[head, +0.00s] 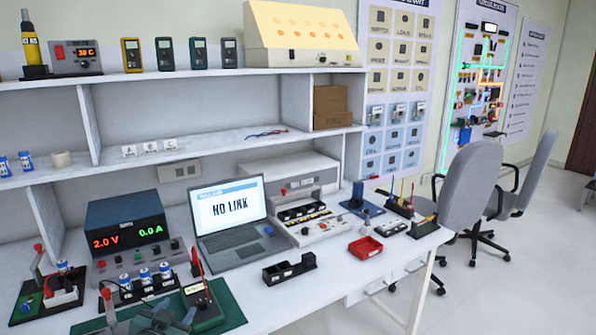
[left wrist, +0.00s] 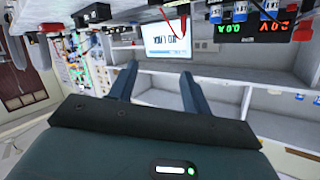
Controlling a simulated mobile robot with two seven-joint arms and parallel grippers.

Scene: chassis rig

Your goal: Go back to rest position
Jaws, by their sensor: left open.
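My left gripper (left wrist: 158,68) shows in the left wrist view with its two dark blue-grey fingers apart and nothing between them. The wrist view is upside down, with the bench things along its top. In the head view only a small part of the left gripper (head: 150,319) shows at the bottom edge, in front of the green mat (head: 229,312). I cannot tell from the head view how high it is above the mat. My right gripper is in neither view.
The white bench holds a power supply (head: 124,226), a laptop (head: 229,220) reading "NO LINK", a black holder (head: 289,268), a red tray (head: 365,248) and a test station (head: 290,190). Shelves stand behind. Grey chairs (head: 470,187) stand at the right. The bench's front right is mostly clear.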

